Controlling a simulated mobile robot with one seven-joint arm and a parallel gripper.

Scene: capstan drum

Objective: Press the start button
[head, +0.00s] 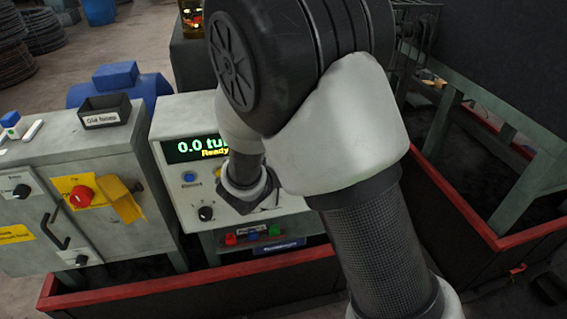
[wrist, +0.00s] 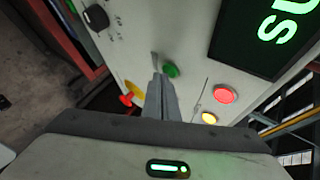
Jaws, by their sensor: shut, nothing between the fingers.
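The control panel (head: 175,150) has a lit display (head: 205,146) reading "0.0 tu…" and "Ready", partly covered by my arm. In the wrist view, a green button (wrist: 171,70) sits on the panel face, just beyond my fingertips; I take it as the start button, though no label is readable. My gripper (wrist: 160,78) is shut and empty, its tips close to the green button's edge. I cannot tell whether they touch. In the head view my arm hides the green button and the fingertips.
A red button (wrist: 225,95) and a yellow lamp (wrist: 209,118) are right of the fingers. A red mushroom button (wrist: 127,99) on yellow is to their left. A black knob (wrist: 96,17) is farther off. A grey cabinet (head: 90,160) stands left; a red-topped barrier (head: 190,272) runs in front.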

